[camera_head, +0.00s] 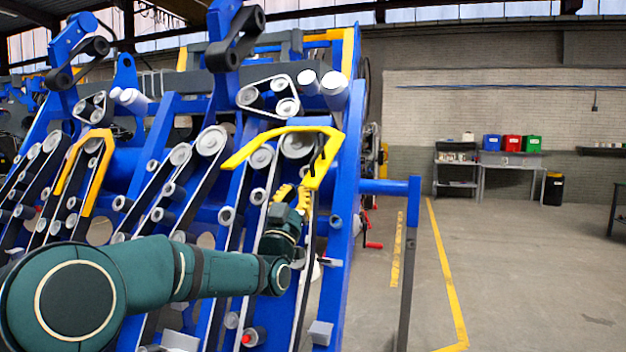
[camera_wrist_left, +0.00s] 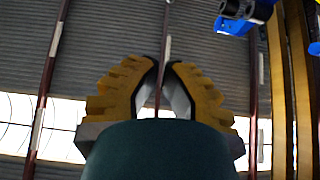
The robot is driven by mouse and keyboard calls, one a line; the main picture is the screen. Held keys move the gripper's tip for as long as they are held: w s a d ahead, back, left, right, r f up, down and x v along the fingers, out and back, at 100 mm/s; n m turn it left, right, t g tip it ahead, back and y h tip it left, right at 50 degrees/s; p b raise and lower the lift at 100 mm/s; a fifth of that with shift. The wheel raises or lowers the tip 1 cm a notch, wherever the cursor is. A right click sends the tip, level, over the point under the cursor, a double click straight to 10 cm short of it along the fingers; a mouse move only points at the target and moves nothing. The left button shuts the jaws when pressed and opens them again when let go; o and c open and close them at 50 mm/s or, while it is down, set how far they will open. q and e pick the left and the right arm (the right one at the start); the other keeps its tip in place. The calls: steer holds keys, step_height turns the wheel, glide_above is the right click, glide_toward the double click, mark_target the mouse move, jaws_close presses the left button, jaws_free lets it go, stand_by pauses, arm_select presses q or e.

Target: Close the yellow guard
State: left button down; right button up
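The yellow guard (camera_head: 283,134) is a bent yellow bar near the upper right of the blue machine frame in the head view. One long arm points left over the pulleys, and its right end bends down. It stands out at an angle to the belts below it. My left gripper (camera_head: 293,192) is just below the guard's right end, with yellow fingers pointing up. In the left wrist view its fingers (camera_wrist_left: 164,72) are apart with no part clearly held between them. Whether a finger touches the guard cannot be told. My right gripper is not in view.
A second yellow guard (camera_head: 84,165) lies along the belts at the left. Blue machine rails, belts and pulleys (camera_head: 211,141) surround my left arm. A blue-topped post (camera_head: 412,230) stands to the right. The floor beyond is clear, with shelves and coloured bins (camera_head: 511,143) at the back.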

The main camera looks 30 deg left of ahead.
mark_target(308, 181)
arm_select(q)
steer(key=p+x, duration=0.2)
steer(key=x, duration=0.7)
steer(key=f, duration=0.2)
steer(key=w+f, duration=0.1)
steer(key=shift+w+a+f, duration=0.15)
steer(key=shift+w+f, duration=0.05)
steer(key=shift+f, duration=0.2)
steer(key=shift+f, duration=0.1)
